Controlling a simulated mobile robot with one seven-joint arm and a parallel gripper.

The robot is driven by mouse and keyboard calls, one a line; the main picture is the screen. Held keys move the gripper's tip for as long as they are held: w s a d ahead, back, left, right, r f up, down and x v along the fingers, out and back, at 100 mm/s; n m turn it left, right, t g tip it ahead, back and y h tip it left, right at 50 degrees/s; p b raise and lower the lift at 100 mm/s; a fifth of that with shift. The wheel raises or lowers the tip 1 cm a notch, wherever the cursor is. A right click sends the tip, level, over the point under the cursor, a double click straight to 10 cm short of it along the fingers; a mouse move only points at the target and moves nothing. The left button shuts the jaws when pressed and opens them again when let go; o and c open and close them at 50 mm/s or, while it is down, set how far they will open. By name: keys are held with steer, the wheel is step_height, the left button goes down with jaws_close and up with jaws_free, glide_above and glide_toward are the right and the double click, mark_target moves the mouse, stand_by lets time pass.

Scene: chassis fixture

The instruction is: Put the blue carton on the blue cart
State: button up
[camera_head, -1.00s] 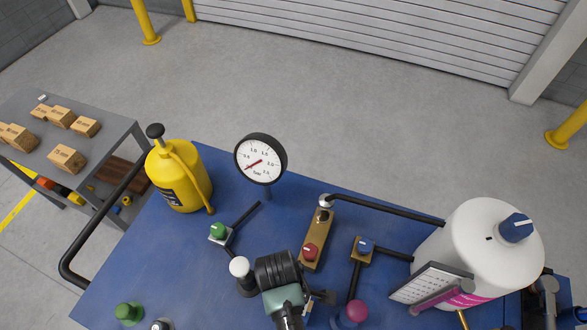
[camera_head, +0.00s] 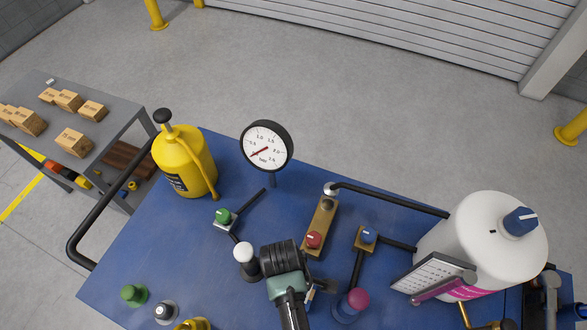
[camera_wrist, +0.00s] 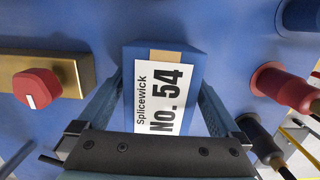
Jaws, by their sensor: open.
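The blue carton (camera_wrist: 158,98) has a white label reading "Splicewick No. 54" and a tan tape strip. In the wrist view it lies between the two fingers of my gripper (camera_wrist: 160,88), which is open, one finger along each side. The blue cart (camera_head: 135,265) has a flat blue top and a black handle at its left; its top also fills the background of the wrist view (camera_wrist: 85,25). The carton appears to be on or just above this top; I cannot tell which.
Around my gripper stand a red knob on a brass block (camera_head: 313,240), a white-topped knob (camera_head: 245,254) and a magenta knob (camera_head: 356,299). A gauge (camera_head: 266,146), yellow can (camera_head: 184,162) and white tank (camera_head: 480,245) stand farther out. A grey table (camera_head: 105,130) holds several brown cartons.

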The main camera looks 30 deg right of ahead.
steer(key=r, duration=0.7)
steer(key=w+a+r, duration=0.1)
steer(key=r, duration=0.3)
steer(key=shift+r, duration=0.3)
steer(key=w+r+m+t+h, duration=0.2)
steer(key=w+r+t, duration=0.7)
steer(key=w+r, duration=0.8)
steer(key=w+a+r+m+t, duration=0.1)
steer(key=w+r+t, duration=0.2)
steer(key=r, duration=0.5)
steer(key=w+a+r+m+t, duration=0.1)
steer(key=w+r+t, duration=0.2)
steer(key=r, duration=0.5)
steer(key=s+a+r+m+t+y, duration=0.1)
steer(key=a+r+t, duration=0.15)
steer(key=r, duration=0.55)
steer(key=s+a+r+t, duration=0.1)
steer(key=r+t, duration=0.3)
steer(key=r, duration=0.3)
steer(key=s+a+r+m+t+y, duration=0.1)
steer(key=s+r+t, duration=0.2)
steer(key=r, duration=0.6)
steer(key=s+a+r+m+t, duration=0.1)
steer(key=s+r+t, duration=0.3)
steer(key=s+r, duration=0.4)
steer(key=shift+a+r+m+y, duration=0.3)
steer(key=shift+a+r+y, duration=0.1)
steer(key=shift+a, duration=0.1)
steer(key=shift+f+b, duration=0.1)
steer(key=shift+b, duration=0.2)
